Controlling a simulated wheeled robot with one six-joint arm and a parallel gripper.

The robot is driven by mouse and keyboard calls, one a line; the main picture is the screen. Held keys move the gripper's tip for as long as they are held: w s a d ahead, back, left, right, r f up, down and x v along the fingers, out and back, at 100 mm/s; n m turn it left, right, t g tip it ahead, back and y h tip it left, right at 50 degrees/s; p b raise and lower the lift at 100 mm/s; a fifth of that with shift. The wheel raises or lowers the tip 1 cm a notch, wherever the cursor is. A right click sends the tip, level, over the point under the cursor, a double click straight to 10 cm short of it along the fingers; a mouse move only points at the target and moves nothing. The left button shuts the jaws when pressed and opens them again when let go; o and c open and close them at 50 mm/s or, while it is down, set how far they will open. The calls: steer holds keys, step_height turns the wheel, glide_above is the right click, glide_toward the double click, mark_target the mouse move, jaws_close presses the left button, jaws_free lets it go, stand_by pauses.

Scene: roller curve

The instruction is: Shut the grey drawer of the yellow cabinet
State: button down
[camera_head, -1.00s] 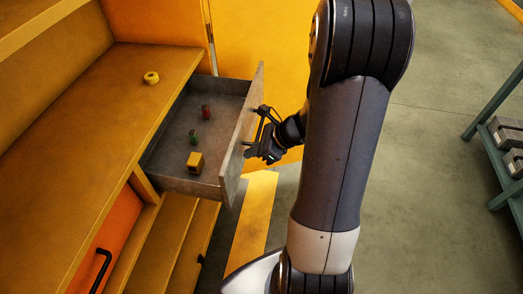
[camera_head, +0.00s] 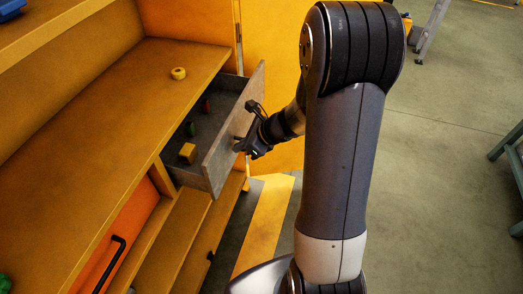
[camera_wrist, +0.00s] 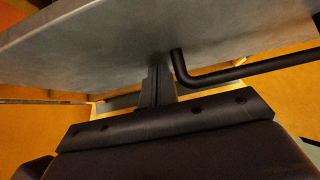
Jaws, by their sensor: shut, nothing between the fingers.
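The grey drawer (camera_head: 222,152) of the yellow cabinet (camera_head: 130,110) is partly open, sticking out to the right. My gripper (camera_head: 241,147) is shut and empty at the outer face of the drawer front. In the wrist view the drawer front (camera_wrist: 120,38) fills the top. My closed fingers (camera_wrist: 157,82) point at it and seem to touch it, beside the black bar handle (camera_wrist: 240,72). The fingers are not around the handle. Inside the drawer are a yellow block (camera_head: 187,153), a green piece (camera_head: 191,129) and a red piece (camera_head: 207,105).
A yellow ring (camera_head: 178,73) lies on the cabinet top above the drawer. An orange panel with a black handle (camera_head: 110,264) is below left. A teal rack (camera_head: 510,150) stands at the far right. The floor (camera_head: 440,190) between is clear.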

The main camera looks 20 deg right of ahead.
steer(key=w+a, duration=0.3)
steer(key=a, duration=0.1)
steer(key=w+a+p, duration=0.1)
steer(key=w+a, duration=0.2)
steer(key=a, duration=0.1)
steer(key=w+a+p, duration=0.1)
steer(key=w+a, duration=0.2)
steer(key=a, duration=0.2)
steer(key=shift+w+a, duration=0.1)
steer(key=shift+w, duration=0.2)
steer(key=shift+r, duration=0.1)
steer(key=shift+a+r, duration=0.1)
